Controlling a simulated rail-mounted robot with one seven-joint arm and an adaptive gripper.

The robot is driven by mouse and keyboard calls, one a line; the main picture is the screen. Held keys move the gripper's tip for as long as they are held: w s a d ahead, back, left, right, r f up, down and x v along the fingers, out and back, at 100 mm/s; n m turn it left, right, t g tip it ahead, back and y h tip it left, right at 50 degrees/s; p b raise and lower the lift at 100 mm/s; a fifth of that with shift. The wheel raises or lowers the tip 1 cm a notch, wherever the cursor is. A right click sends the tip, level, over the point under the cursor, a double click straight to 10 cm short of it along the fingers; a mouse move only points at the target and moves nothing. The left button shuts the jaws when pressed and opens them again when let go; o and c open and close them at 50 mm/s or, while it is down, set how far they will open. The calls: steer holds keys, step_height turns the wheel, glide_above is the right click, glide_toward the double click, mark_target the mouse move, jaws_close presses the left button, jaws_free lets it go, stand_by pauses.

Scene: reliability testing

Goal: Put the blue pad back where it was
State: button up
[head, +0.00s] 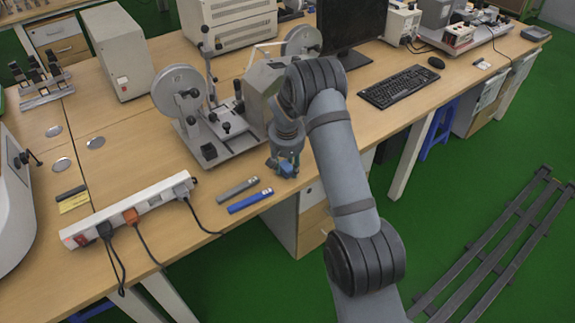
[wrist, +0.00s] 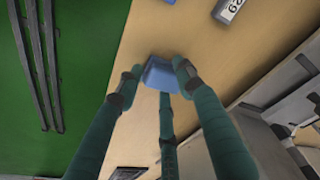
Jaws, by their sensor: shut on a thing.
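The blue pad (wrist: 160,75) is a small block pinched between the fingertips of my gripper (wrist: 155,80) in the wrist view. In the head view my gripper (head: 286,167) points down near the table's front edge, right of the grey and blue bars, and the blue pad (head: 288,171) shows between its fingers. The pad's underside is hidden, and I cannot tell whether it touches the table.
A grey bar (head: 237,189) and a blue bar (head: 250,201) lie left of my gripper. A machine with a reel (head: 180,92) stands behind them. A white power strip (head: 130,208) with cables lies further left. The keyboard (head: 398,86) is at right.

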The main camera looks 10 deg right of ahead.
steer(key=shift+f, duration=0.15)
steer(key=o, duration=0.6)
steer(key=shift+f, duration=0.1)
steer(key=o, duration=0.3)
steer(key=shift+o, duration=0.7)
steer(key=shift+r, duration=0.65)
steer(key=v, duration=1.1)
steer(key=shift+s+r, duration=0.1)
